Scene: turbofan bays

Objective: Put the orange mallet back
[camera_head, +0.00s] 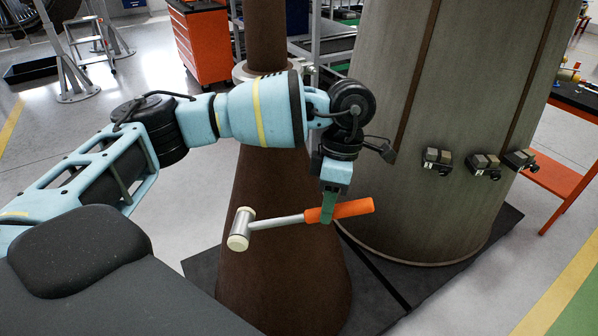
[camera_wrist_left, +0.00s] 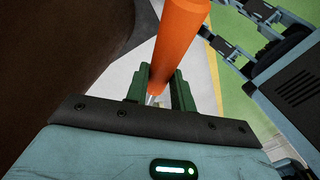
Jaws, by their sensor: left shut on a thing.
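The orange mallet has an orange handle (camera_head: 340,210), a silver shaft and a pale cylindrical head (camera_head: 240,229). It hangs in the air, roughly level, with its head to the left in the head view. My left gripper (camera_head: 328,206) points down and is shut on the orange handle near the shaft. In the left wrist view the handle (camera_wrist_left: 182,40) rises from between the green fingers (camera_wrist_left: 160,88); the mallet's head is hidden there.
A brown tapered column (camera_head: 275,270) stands just behind the mallet. A large grey cylinder (camera_head: 420,190) with several small dark blocks (camera_head: 437,160) on its side stands to the right. An orange tool cabinet (camera_head: 202,45) and a small ladder (camera_head: 90,42) are farther back. Open grey floor lies left.

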